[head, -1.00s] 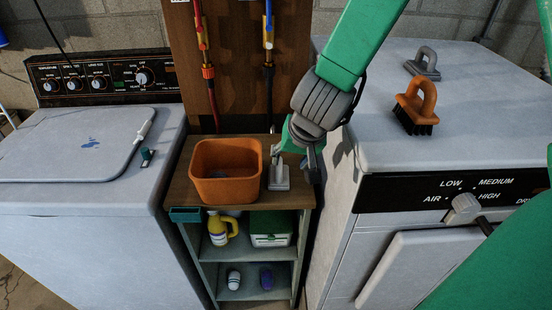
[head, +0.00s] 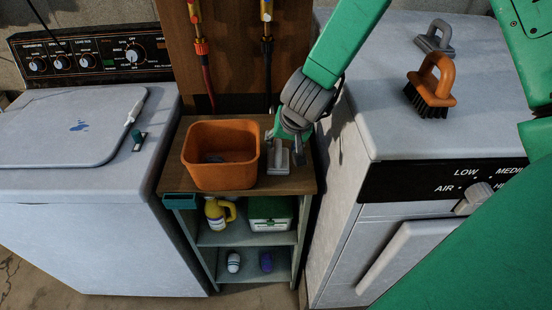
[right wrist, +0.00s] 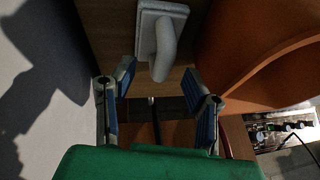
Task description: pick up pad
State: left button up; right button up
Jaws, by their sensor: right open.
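A grey pad with a raised handle (head: 276,161) lies on the wooden top of the small shelf unit, just right of the orange bin. In the right wrist view the pad (right wrist: 176,14) shows at the top centre, its handle pointing toward the gripper. My right gripper (head: 289,143) hangs over the pad's right side in the head view and partly covers it. The gripper (right wrist: 158,76) is open, with its blue-lined fingers apart, and the pad's handle lies just ahead of the gap. Nothing is held. My left gripper is not in view.
The orange bin (head: 221,153) stands close left of the pad. The dryer (head: 400,75) rises close on the right, with an orange-handled brush (head: 433,88) and a grey-handled tool (head: 436,37) on top. The washer (head: 70,210) is at left. Lower shelves hold a yellow bottle (head: 216,212).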

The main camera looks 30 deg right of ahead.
jog(key=f, duration=0.1)
jog(key=w+d+f, duration=0.1)
jog(key=w+f, duration=0.1)
jog(key=shift+d+f, duration=0.3)
jog(key=shift+f, duration=0.05)
jog(key=shift+w+a+f, duration=0.1)
jog(key=shift+a, duration=0.2)
jog(key=shift+a+r, duration=0.2)
jog(key=shift+a, duration=0.4)
jog(key=shift+a+r, duration=0.2)
jog(key=shift+a, duration=0.4)
jog(key=c, duration=0.3)
grip_shut()
jog(key=shift+d+f, duration=0.25)
jog(key=shift+d, duration=1.1)
notch_tip(320, 180, up, 11)
jog(key=a+p, duration=0.2)
jog(key=p, duration=0.1)
notch_tip(320, 180, up, 7)
jog(key=p, duration=0.4)
send_over(280, 147)
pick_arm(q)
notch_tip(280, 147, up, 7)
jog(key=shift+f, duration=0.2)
pick_arm(e)
jog(key=shift+w+a+r, duration=0.15)
jog(key=shift+w+a, duration=0.2)
